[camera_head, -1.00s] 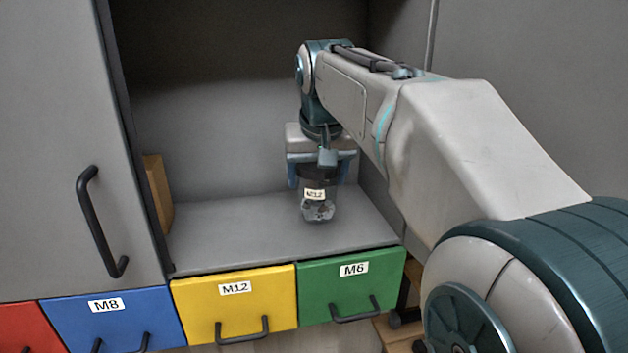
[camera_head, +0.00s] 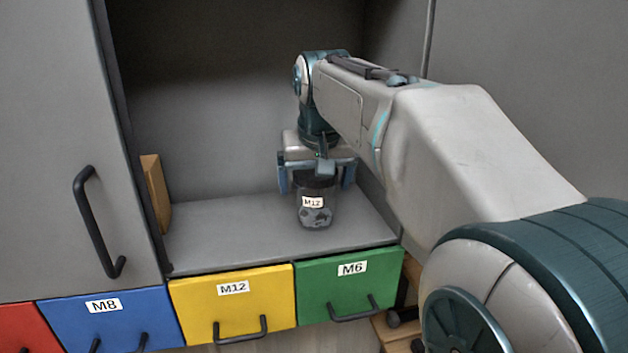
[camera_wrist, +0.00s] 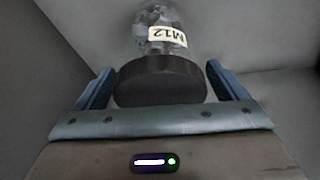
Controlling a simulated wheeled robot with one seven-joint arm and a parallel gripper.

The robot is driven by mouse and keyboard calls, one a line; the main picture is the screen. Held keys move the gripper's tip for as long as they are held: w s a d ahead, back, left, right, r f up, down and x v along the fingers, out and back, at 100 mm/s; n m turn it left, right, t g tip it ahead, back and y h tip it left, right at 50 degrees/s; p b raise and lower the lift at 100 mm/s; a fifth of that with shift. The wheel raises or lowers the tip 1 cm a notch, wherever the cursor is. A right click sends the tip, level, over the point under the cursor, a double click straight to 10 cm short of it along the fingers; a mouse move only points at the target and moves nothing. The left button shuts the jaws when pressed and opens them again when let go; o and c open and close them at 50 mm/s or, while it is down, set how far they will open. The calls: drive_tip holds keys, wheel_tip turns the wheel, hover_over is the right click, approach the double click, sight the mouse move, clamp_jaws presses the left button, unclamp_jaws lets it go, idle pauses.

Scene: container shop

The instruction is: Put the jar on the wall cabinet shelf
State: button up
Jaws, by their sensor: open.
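The jar (camera_head: 315,212) is clear with a dark lid, an M12 label and metal parts inside. It stands upright on the grey wall cabinet shelf (camera_head: 225,232), toward the right side and near the front edge. My gripper (camera_head: 316,186) is above it, pointing down, its fingers open on either side of the lid. In the wrist view my gripper (camera_wrist: 160,88) shows gaps between both blue fingers and the jar's black lid (camera_wrist: 160,80). The jar's back side is hidden.
A cabinet door with a black handle (camera_head: 97,222) is at the left. A brown board (camera_head: 156,193) stands at the shelf's left end. Blue, yellow (camera_head: 232,303) and green (camera_head: 349,285) labelled drawers sit below.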

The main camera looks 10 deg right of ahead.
drive_tip(key=v, duration=1.2)
drive_tip(key=shift+p, duration=0.3)
drive_tip(key=shift+s+f, duration=0.1)
